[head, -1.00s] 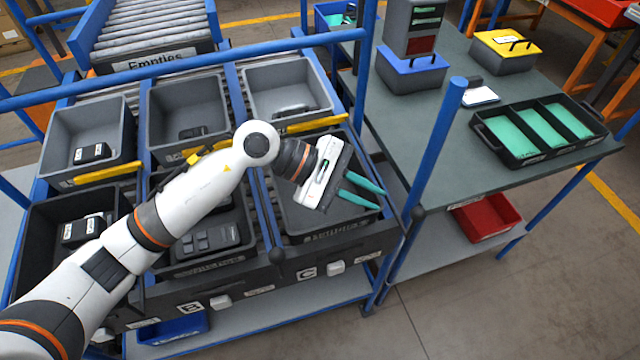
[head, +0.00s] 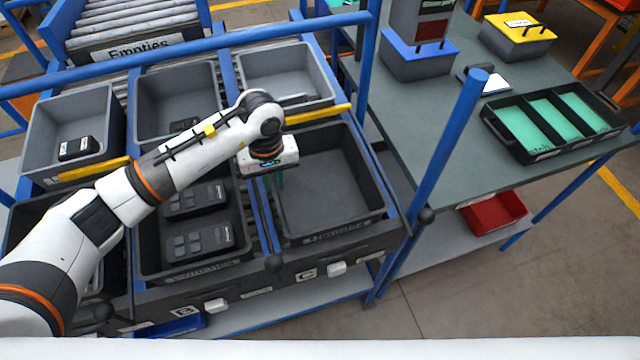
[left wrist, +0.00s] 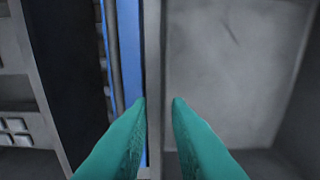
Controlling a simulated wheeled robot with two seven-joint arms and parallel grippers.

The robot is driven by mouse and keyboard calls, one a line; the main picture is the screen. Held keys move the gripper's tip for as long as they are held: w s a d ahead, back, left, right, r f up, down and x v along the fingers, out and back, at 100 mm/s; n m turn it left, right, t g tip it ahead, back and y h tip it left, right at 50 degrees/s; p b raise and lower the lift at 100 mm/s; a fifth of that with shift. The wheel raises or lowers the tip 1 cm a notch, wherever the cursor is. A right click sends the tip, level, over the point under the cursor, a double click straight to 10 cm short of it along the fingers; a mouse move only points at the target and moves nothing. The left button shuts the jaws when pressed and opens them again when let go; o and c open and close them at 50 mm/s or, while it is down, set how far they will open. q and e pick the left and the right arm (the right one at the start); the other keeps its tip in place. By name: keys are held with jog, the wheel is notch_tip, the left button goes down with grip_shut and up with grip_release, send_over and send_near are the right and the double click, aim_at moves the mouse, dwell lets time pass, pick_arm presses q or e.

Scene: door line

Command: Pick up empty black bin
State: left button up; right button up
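The empty black bin (head: 335,190) sits in the front row of the rack, in the lane marked C, with nothing inside. My left gripper (head: 277,183) points down at the bin's left wall, its teal fingers partly hidden behind the wrist in the head view. In the left wrist view my two fingertips (left wrist: 159,100) stand apart, one on each side of the bin's left wall (left wrist: 154,60). The bare bin floor (left wrist: 225,75) is right of them. I cannot tell whether either finger touches the wall. My right gripper is not in view.
A black bin (head: 190,262) holding dark devices stands left of the empty bin, across a narrow blue-railed gap. Grey bins (head: 285,75) stand behind. A blue post (head: 440,170) and green-topped bench (head: 420,120) are right. A blue rail (head: 190,62) crosses behind.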

pick_arm(q)
notch_tip(320, 180, down, 4)
jog(key=shift+r+p, duration=0.15)
jog(key=shift+p, duration=0.6)
jog(key=shift+f, duration=0.65)
grip_shut()
